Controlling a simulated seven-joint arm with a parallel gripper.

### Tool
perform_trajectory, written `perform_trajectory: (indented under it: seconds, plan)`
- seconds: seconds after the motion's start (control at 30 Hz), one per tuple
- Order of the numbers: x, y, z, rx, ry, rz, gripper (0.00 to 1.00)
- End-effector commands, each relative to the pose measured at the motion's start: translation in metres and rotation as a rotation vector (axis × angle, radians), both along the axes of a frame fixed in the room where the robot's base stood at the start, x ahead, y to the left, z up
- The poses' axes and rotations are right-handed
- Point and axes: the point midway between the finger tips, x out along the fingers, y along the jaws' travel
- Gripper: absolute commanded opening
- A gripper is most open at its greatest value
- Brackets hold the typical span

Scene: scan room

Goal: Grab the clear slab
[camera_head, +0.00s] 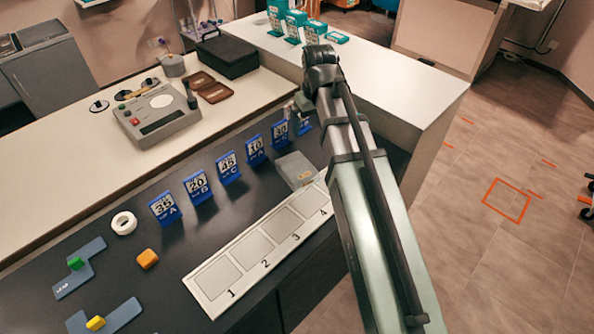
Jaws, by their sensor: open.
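The clear slab (293,167) looks like a pale, see-through flat block on the dark counter. It lies just behind the numbered white board, near its 4 end, with a small yellowish patch at its right edge. My gripper (304,122) is open and points down above the far end of the row of blue number signs, farther back than the slab and apart from it. My own arm partly hides the gripper, and its fingertips are small and hard to make out.
Several blue number signs (199,187) stand behind the slab. The white board (219,277) has squares numbered 1 to 4. A white tape roll (124,223), orange block (148,258) and blue-grey pieces (79,270) lie left. A grey device (160,115) sits on the raised ledge.

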Motion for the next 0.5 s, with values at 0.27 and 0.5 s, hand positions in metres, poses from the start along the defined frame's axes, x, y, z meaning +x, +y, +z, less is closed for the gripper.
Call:
perform_trajectory:
  seconds: [0.27, 0.5]
  plan:
    - [-0.048, 0.043, 0.009, -0.046, 0.114, 0.096, 1.00]
    - [-0.054, 0.046, -0.003, -0.053, 0.131, 0.106, 1.00]
